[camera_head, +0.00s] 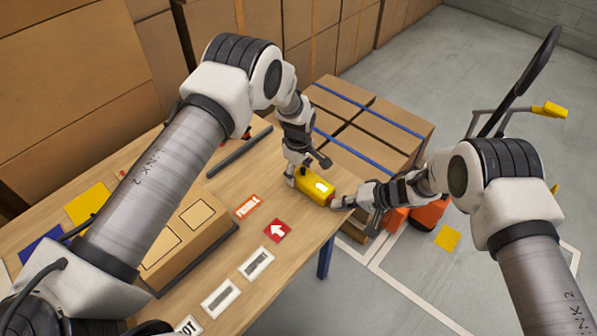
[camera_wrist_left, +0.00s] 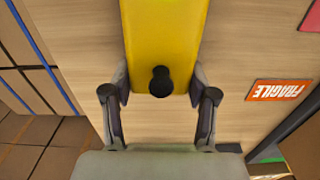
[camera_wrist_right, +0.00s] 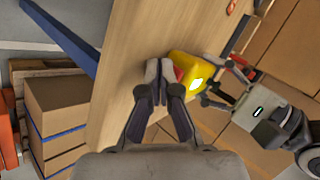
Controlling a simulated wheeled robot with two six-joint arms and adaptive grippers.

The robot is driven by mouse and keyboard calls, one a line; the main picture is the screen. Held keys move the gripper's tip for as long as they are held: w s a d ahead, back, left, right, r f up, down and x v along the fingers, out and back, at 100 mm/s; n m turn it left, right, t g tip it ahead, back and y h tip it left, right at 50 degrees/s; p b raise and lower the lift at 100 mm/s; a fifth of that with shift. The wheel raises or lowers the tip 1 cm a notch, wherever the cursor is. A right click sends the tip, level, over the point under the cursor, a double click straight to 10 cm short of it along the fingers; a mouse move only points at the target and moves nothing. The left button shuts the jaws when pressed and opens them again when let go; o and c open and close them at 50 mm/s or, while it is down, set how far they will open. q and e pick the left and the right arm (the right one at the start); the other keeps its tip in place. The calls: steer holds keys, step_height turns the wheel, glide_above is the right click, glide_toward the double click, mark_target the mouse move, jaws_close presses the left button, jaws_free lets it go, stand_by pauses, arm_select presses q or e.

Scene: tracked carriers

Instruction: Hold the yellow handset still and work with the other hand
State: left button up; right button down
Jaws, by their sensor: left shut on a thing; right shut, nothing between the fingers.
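The yellow handset (camera_head: 314,187) is at the right end of the wooden table, with a lit white patch on its face and a red part at its right end. In the left wrist view the yellow handset (camera_wrist_left: 165,35) shows a black knob. My left gripper (camera_head: 305,172) is shut on the handset, one finger on each side. My right gripper (camera_head: 338,202) is shut and empty, its tips at the handset's red end. In the right wrist view the closed fingertips (camera_wrist_right: 159,70) are beside the yellow handset (camera_wrist_right: 190,72); I cannot tell whether they touch.
A wooden table (camera_head: 225,262) carries a cardboard box (camera_head: 185,235), a red arrow label (camera_head: 278,230), a FRAGILE label (camera_head: 246,206) and white labels. Strapped cartons (camera_head: 385,118) stand beyond the table. An orange-wheeled cart (camera_head: 430,212) stands right of it. Grey floor is open at lower right.

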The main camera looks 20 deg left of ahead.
steer(key=shift+a, duration=0.15)
steer(key=shift+s+d, duration=0.25)
steer(key=shift+d, duration=0.45)
arm_select(q)
steer(key=o, duration=1.4)
steer(key=shift+o, duration=0.2)
arm_select(e)
steer(key=d, duration=0.1)
steer(key=s+d, duration=0.1)
steer(key=d, duration=0.1)
steer(key=s+d, duration=0.1)
steer(key=d, duration=0.1)
steer(key=shift+s+d, duration=0.1)
steer(key=shift+d, duration=0.15)
arm_select(q)
step_height(320, 180, up, 12)
